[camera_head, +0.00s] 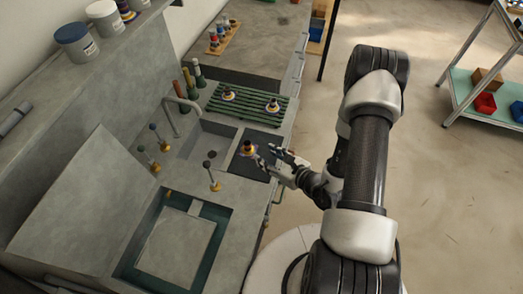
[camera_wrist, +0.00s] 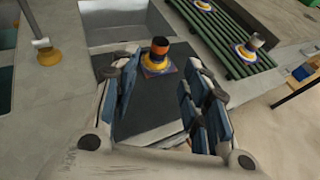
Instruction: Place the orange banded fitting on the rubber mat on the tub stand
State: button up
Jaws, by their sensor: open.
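The orange banded fitting (camera_wrist: 158,55), with a dark top, an orange band and a yellow body on a purple-blue foot, stands upright on the black rubber mat (camera_wrist: 150,112). In the head view the fitting (camera_head: 248,148) is beside the sink, on the mat (camera_head: 240,167). My gripper (camera_wrist: 163,78) is open and empty, its fingers apart over the mat on the near side of the fitting. In the head view my gripper (camera_head: 268,160) comes in from the right. A green slatted stand (camera_head: 245,110) lies behind the sink; I cannot tell if it is the tub stand.
Two similar fittings (camera_head: 229,94) (camera_head: 272,105) stand on the green slats. A sink (camera_head: 208,143) with a curved tap (camera_head: 176,112) is left of the mat. Knobbed pegs (camera_head: 213,180) rise from the counter, and a framed recess (camera_head: 175,245) lies in front.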

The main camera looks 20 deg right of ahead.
jog(key=shift+s+r, duration=0.1)
jog(key=shift+r, duration=0.35)
jog(key=a+r+n+g+y, duration=0.3)
jog(key=a+r+n+y, duration=0.45)
jog(key=r, duration=0.65)
jog(key=s+a+r+n+g, duration=0.8)
jog(key=s+r+n, duration=0.1)
jog(key=s+n, duration=0.15)
jog(key=s+d+r+n+g+h, duration=0.1)
jog(key=s+d+r+n+h, duration=0.25)
jog(key=s+n+h, duration=0.4)
jog(key=s+d+r+n+t+h, duration=0.2)
jog(key=d+r+n+t+h, duration=0.2)
jog(key=d, duration=0.6)
notch_tip(320, 180, up, 2)
jog(key=shift+n+t+h, duration=0.4)
jog(key=shift+n+h, duration=0.25)
jog(key=shift+h, duration=0.25)
jog(key=shift+a, duration=0.1)
